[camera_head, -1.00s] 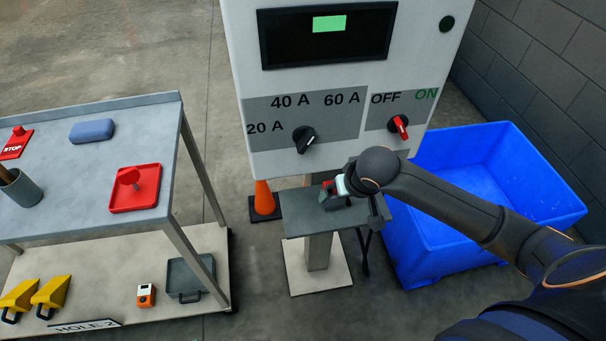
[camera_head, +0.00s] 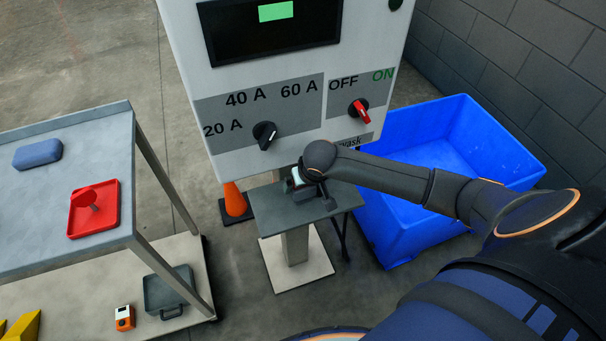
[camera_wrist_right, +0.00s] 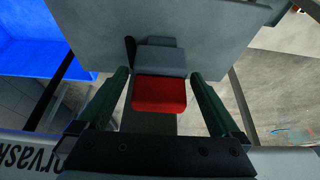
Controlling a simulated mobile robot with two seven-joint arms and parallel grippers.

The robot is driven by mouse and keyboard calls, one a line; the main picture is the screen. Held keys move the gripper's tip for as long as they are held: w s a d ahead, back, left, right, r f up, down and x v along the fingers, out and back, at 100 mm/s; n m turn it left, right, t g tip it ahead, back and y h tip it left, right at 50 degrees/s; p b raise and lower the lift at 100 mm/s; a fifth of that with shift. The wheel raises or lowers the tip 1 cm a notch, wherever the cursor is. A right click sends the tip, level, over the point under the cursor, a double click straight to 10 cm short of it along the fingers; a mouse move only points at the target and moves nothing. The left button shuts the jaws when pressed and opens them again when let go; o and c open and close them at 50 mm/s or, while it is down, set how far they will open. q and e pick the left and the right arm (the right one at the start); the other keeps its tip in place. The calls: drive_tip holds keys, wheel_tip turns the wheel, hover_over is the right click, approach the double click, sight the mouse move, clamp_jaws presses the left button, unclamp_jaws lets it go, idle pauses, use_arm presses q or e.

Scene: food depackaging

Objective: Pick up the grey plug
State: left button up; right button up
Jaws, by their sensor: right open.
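In the right wrist view a grey block (camera_wrist_right: 160,60), which looks like the grey plug, lies on the small grey shelf (camera_wrist_right: 90,18). A red block (camera_wrist_right: 159,94) sits directly at its near side; I cannot tell whether they are one piece. My right gripper (camera_wrist_right: 160,77) is open, with one dark green finger on each side of the red block and gaps between. In the head view my right gripper (camera_head: 301,184) is over the shelf (camera_head: 277,218), and the wrist mostly hides the plug. My left gripper is not in view.
A control cabinet (camera_head: 235,165) with a black knob (camera_head: 265,134) and a red switch (camera_head: 361,112) stands behind the shelf. A blue bin (camera_head: 455,220) is to the right. An orange cone (camera_head: 234,200) and a cart (camera_head: 40,215) with a red tray (camera_head: 94,226) are left.

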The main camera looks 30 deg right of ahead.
drive_tip(key=shift+x, duration=1.15)
clamp_jaws()
drive_tip(key=shift+r, duration=0.1)
